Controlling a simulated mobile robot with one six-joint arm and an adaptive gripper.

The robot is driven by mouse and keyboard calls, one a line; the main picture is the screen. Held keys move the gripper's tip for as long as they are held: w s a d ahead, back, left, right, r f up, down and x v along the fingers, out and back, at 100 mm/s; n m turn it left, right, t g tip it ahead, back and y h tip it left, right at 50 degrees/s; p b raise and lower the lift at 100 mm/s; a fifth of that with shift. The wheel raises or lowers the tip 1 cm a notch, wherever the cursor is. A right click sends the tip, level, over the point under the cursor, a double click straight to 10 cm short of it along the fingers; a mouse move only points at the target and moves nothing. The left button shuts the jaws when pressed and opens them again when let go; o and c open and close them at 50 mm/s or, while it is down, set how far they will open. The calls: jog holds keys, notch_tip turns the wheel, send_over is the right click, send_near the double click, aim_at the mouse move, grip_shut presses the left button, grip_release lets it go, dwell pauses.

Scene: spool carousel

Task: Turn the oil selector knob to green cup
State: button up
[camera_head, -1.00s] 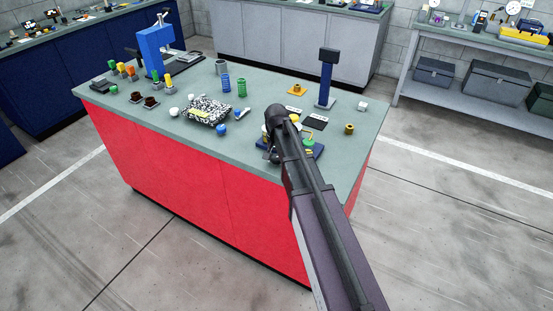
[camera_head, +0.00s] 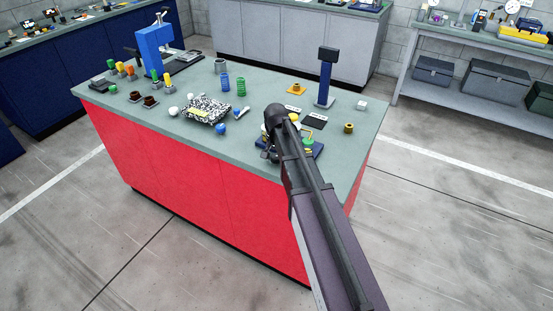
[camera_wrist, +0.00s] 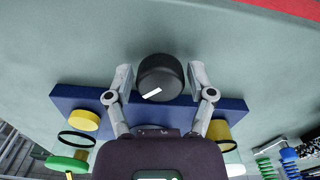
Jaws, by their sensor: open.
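In the wrist view a round black knob (camera_wrist: 160,70) with a short white mark on its face sits at the blue base (camera_wrist: 240,108). My gripper (camera_wrist: 160,82) is open, with one finger on each side of the knob. A narrow gap shows at the left finger; whether the right finger touches, I cannot tell. The white mark slants toward the lower left of the picture. A yellow disc (camera_wrist: 84,120) and a green disc (camera_wrist: 67,162) lie at the left, and a gold cup-like piece (camera_wrist: 220,130) at the right. In the head view my arm hides the knob.
The red-sided bench (camera_head: 225,215) has a green-grey top. A blue post (camera_head: 325,80) stands behind the base. A speckled block (camera_head: 206,110), a blue spring (camera_head: 225,83) and a green spring (camera_head: 241,87) stand to the left.

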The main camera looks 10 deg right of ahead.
aim_at(276, 156)
jog(key=shift+n, duration=0.5)
jog(key=n, duration=0.7)
jog(key=shift+n, duration=0.4)
jog(key=n, duration=0.9)
notch_tip(276, 156, up, 14)
jog(key=p, duration=1.4)
jog(key=s+f+m+b, duration=0.3)
jog(key=s+m, duration=0.8)
jog(key=s, duration=0.8)
jog(key=shift+s+d+f+m, duration=0.2)
jog(key=shift+m, duration=0.1)
